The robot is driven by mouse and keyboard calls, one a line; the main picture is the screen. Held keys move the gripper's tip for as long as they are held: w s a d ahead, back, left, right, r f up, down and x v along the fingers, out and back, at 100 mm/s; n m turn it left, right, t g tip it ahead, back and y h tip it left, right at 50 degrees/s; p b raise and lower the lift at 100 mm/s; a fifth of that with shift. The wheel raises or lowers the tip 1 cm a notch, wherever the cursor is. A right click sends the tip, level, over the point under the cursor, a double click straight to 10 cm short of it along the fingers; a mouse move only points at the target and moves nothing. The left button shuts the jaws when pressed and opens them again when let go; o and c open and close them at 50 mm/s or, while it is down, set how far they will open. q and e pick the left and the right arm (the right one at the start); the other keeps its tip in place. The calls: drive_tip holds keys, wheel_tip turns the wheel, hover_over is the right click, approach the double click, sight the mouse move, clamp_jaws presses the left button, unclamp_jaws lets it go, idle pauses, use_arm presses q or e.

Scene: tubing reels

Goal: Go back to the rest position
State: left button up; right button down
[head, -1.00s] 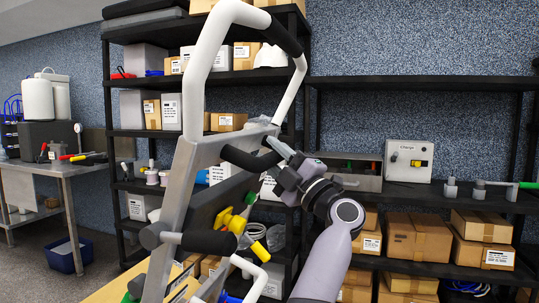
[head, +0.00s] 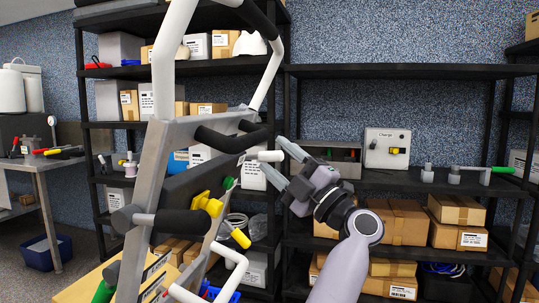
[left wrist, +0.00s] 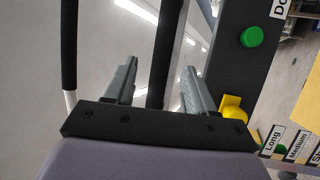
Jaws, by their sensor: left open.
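My left gripper (head: 272,153) is open and empty, in front of the shelves and just right of the grey frame (head: 150,165) with white tubes and black grips. In the left wrist view its two fingers (left wrist: 160,68) stand apart, and a black bar (left wrist: 166,50) shows in the gap behind them. A dark panel (left wrist: 232,75) with a green button (left wrist: 252,37) lies right of the fingers. A yellow knob (left wrist: 233,108) is close to the right finger; I cannot tell whether they touch. My right gripper is not in view.
Black shelves (head: 400,71) with cardboard boxes (head: 458,209) and a white "Charge" box (head: 387,148) stand behind. A metal table (head: 40,163) is at the left, with a blue bin (head: 45,252) under it. The floor between table and frame is clear.

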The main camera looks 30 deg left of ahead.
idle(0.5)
use_arm(q)
drive_tip(key=d+f+m+t+h+p, duration=0.1)
drive_tip(key=d+f+m+t+h, duration=0.3)
drive_tip(key=f+m+t+h, duration=0.85)
drive_tip(key=d+f+m+t+h+p, duration=0.1)
drive_tip(key=d+f+m+t+h, duration=0.3)
drive_tip(key=f+m+t+h, duration=0.85)
drive_tip(key=s+d+f+m+g+p, duration=0.1)
drive_tip(key=s+f+m+g, duration=0.7)
drive_tip(key=s+f+g, duration=1)
drive_tip(key=s+f+p, duration=0.1)
drive_tip(key=s+f, duration=0.7)
drive_tip(key=shift+d+f+m+h, duration=0.15)
drive_tip(key=shift+f+m+h, duration=0.25)
drive_tip(key=shift+c, duration=1.2)
